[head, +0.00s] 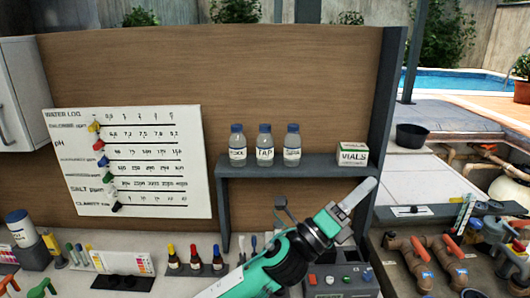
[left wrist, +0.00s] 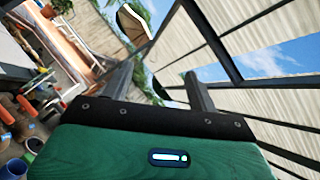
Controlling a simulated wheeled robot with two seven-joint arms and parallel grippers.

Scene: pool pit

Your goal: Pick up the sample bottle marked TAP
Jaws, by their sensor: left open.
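The sample bottle marked TAP (head: 265,143) stands upright in the middle of a row of three clear, dark-capped bottles on a grey shelf (head: 310,172). A similar bottle (head: 238,146) stands on its left and another bottle (head: 292,146) on its right; their labels are hard to read. My left gripper (head: 357,197) is below the right part of the shelf in the head view, apart from the bottles. Its two spread fingers show in the left wrist view (left wrist: 160,85), open with nothing between them. No bottle shows there. My right gripper is not in view.
A white VIALS box (head: 352,155) sits at the shelf's right end, beside a dark upright post (head: 388,110). Below are dropper bottles (head: 195,262) and a grey device with buttons (head: 340,280). A water log board (head: 130,163) is at left. The shelf has free room between bottles and box.

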